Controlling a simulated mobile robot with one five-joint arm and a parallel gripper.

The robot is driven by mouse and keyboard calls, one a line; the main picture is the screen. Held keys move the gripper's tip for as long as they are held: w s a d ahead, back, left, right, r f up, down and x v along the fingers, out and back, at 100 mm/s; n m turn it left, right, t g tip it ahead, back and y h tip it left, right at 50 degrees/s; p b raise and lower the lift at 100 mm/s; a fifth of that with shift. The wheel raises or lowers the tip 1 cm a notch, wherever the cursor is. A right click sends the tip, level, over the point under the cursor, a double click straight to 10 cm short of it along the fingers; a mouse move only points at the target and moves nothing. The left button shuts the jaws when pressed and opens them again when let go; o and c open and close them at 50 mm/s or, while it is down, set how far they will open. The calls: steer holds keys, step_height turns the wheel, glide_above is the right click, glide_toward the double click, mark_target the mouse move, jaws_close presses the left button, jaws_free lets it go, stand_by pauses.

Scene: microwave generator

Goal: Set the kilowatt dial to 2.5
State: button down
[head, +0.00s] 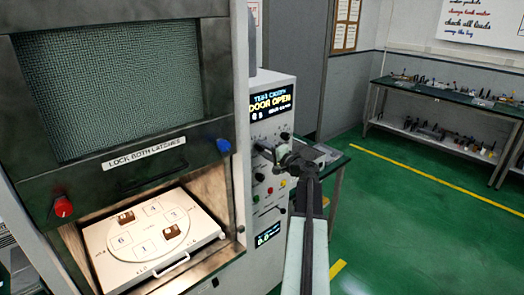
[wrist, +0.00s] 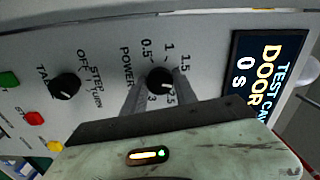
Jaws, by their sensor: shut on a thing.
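The kilowatt dial is the round black POWER knob (wrist: 159,76) on the grey control panel (wrist: 100,28) in the wrist view. Readable marks around it include 0.5, 1, 1.5 and 3. A label ending in .5 at its lower right is partly covered. Its pale pointer mark seems to face that lower-right side, but is too small to read surely. My gripper (wrist: 160,86) has one finger on each side of the knob and is shut on it. In the head view my gripper (head: 270,152) reaches the panel and hides the dial.
A second black knob (wrist: 65,86) marked STEP/TURN sits left of the dial in the wrist view, near coloured buttons (wrist: 34,118). The display (head: 270,105) reads DOOR OPEN. The open chamber holds a turntable tray (head: 194,252). Green floor at right is free before a bench (head: 450,98).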

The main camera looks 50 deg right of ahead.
steer(key=m, duration=0.5)
steer(key=shift+r+m, duration=0.1)
steer(key=shift+m, duration=0.2)
steer(key=m, duration=0.4)
steer(key=shift+m, duration=0.4)
steer(key=c, duration=1)
jaws_free()
steer(key=shift+w, duration=0.1)
steer(key=shift+o, duration=0.2)
